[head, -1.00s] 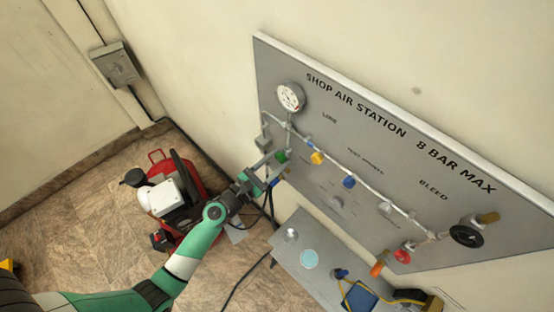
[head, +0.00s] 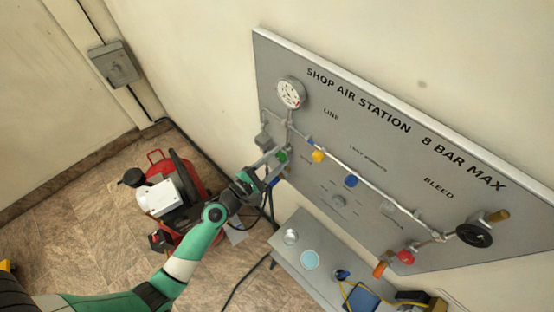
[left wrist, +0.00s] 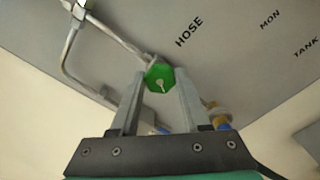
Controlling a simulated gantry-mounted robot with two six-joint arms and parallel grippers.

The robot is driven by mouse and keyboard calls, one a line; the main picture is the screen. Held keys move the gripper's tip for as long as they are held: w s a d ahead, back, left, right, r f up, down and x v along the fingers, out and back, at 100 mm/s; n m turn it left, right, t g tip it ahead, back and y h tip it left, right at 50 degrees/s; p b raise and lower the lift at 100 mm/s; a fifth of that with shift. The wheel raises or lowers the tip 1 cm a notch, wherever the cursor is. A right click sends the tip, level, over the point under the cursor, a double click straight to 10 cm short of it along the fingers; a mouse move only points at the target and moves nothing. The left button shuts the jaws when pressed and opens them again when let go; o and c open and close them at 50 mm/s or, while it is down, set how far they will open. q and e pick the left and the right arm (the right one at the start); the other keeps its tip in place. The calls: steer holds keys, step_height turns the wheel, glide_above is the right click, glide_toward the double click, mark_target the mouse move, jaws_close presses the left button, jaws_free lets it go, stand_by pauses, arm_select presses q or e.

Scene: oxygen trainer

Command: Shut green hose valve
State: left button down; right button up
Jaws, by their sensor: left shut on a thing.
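The green hose valve (head: 282,157) is a small green knob at the lower left of the grey panel. In the left wrist view the green knob (left wrist: 152,73) is seen face-on, with a pale pointer mark, just below the pipe and left of the word HOSE. My left gripper (head: 278,161) reaches it from the lower left. In the left wrist view its two fingers (left wrist: 160,85) stand on either side of the knob and are shut on it. My right gripper is not in view.
The panel (head: 330,110) carries a gauge (head: 291,92), yellow (head: 318,156), blue (head: 351,181) and red (head: 405,257) knobs, and a black handwheel (head: 474,235). A grey bench (head: 325,285) stands below. A red compressor (head: 187,170) stands on the floor behind my left arm.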

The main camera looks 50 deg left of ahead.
arm_select(q)
steer(key=m+b, duration=0.1)
steer(key=m, duration=0.2)
steer(key=shift+m, duration=0.4)
steer(key=m+b, duration=0.1)
steer(key=m, duration=0.2)
steer(key=shift+m, duration=0.3)
steer(key=m+b, duration=0.2)
steer(key=m, duration=0.1)
steer(key=shift+f+m, duration=0.1)
steer(key=shift+m, duration=0.2)
steer(key=m+b, duration=0.1)
steer(key=m, duration=0.2)
steer(key=shift+m+b, duration=0.3)
steer(key=shift+b, duration=0.05)
steer(key=m+b, duration=0.2)
steer(key=m, duration=0.2)
steer(key=shift+m, duration=0.3)
steer(key=m+b, duration=0.2)
steer(key=m, duration=0.1)
steer(key=shift+m, duration=0.3)
steer(key=m+b, duration=0.2)
steer(key=m, duration=0.1)
steer(key=shift+m+b, duration=0.7)
steer(key=shift+m, duration=1.2)
